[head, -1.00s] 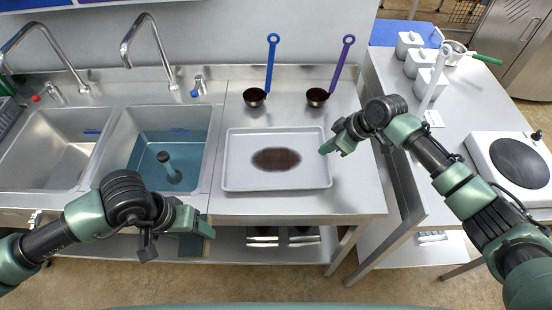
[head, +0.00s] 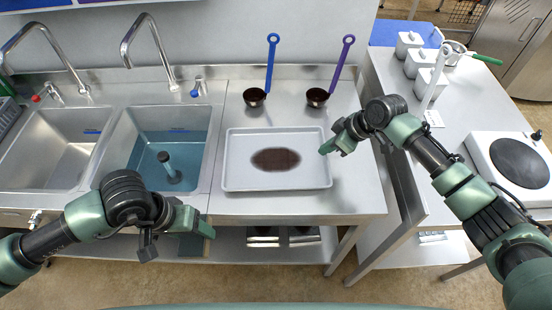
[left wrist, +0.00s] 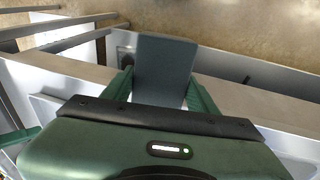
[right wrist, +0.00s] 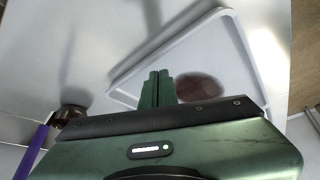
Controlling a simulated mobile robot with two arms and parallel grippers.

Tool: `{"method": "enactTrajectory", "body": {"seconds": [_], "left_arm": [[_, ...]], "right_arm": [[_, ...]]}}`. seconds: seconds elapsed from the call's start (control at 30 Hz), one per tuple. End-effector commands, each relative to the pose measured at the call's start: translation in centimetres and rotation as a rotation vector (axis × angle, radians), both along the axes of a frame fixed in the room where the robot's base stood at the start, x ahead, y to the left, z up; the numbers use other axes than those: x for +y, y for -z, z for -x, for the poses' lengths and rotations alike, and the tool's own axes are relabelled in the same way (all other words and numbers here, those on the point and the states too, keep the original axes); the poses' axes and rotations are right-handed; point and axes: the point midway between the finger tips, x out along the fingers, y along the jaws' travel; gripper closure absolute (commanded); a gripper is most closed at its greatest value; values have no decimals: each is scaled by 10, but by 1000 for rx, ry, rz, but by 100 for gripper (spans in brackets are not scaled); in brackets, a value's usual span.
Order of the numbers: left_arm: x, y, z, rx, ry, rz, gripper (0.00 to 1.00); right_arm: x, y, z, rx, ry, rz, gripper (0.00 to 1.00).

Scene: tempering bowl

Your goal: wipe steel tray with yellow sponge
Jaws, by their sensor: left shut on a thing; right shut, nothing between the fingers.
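The steel tray (head: 239,184) lies flat on the counter right of the sinks, with a dark brown stain (head: 275,161) in its middle. The tray also shows in the right wrist view (right wrist: 243,48). My left gripper (head: 203,226) is at the counter's front edge, left of the tray, shut on a flat grey-green slab (left wrist: 165,62). The slab's colour does not look yellow, and I cannot tell whether it is the sponge. No yellow sponge shows elsewhere. My right gripper (head: 325,149) is shut and empty above the tray's right edge; its fingers touch each other in the right wrist view (right wrist: 157,87).
Two sinks are at the left; the nearer one holds blue water (head: 195,153) and a dark-headed tool (head: 168,170). A blue-handled ladle (head: 272,62) and a purple-handled ladle (head: 342,62) stand behind the tray. A side table (head: 450,105) carries white pots and a hot plate (head: 512,158).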

Motion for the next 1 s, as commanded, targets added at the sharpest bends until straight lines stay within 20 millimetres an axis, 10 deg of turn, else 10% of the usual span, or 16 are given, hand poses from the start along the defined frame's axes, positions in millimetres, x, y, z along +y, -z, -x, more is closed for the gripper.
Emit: {"method": "enactTrajectory", "body": {"seconds": [1.0], "left_arm": [[0, 3, 0, 0, 0, 0, 74]], "right_arm": [[0, 9, 0, 0, 0, 1, 100]]}}
